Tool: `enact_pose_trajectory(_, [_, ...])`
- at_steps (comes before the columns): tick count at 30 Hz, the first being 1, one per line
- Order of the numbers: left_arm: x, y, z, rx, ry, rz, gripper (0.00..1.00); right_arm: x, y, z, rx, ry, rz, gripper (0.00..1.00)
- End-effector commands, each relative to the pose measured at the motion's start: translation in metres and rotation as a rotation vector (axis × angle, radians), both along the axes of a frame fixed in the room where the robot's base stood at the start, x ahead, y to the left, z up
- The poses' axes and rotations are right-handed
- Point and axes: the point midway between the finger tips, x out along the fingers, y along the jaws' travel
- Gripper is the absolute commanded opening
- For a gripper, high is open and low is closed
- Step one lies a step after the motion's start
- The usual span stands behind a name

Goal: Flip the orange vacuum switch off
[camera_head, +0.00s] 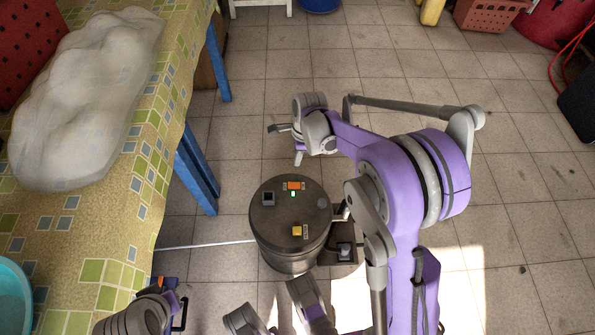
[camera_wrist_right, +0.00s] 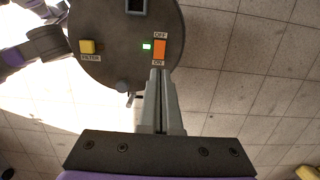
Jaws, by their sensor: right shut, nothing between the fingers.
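The vacuum (camera_head: 272,222) is a dark round drum on the floor. Its orange switch (camera_head: 293,185) is on the lid beside a lit green light (camera_head: 293,194). In the right wrist view the switch (camera_wrist_right: 160,49) has OFF at its upper end and ON at its lower end. My right gripper (camera_head: 299,160) is shut and empty, pointing down near the switch. In the right wrist view its fingertips (camera_wrist_right: 158,72) overlap the ON end; I cannot tell whether they touch. My left gripper (camera_head: 174,303) is partly in view at the bottom left, its jaws unclear.
The lid also bears a yellow FILTER button (camera_head: 297,231) and a dark square part (camera_head: 268,198). A table (camera_head: 150,165) with a patterned cloth and a white bundle (camera_head: 85,95) stands at left. A red crate (camera_head: 490,14) is far right. Tiled floor beyond the vacuum is clear.

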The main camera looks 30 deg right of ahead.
Motion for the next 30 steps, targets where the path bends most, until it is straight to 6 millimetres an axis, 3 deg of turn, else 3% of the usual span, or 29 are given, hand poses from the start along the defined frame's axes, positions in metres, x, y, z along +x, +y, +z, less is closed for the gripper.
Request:
enact_pose_trajectory(14, [0.000, 0.000, -0.002, 0.000, 0.001, 0.000, 0.50, 0.005, 0.007, -0.006, 0.001, 0.000, -0.001, 0.00])
enact_pose_trajectory(30, [0.004, 0.000, -0.036, 0.000, 0.012, 0.000, 0.50, 0.011, 0.018, -0.110, 0.001, 0.000, 0.000, 0.00])
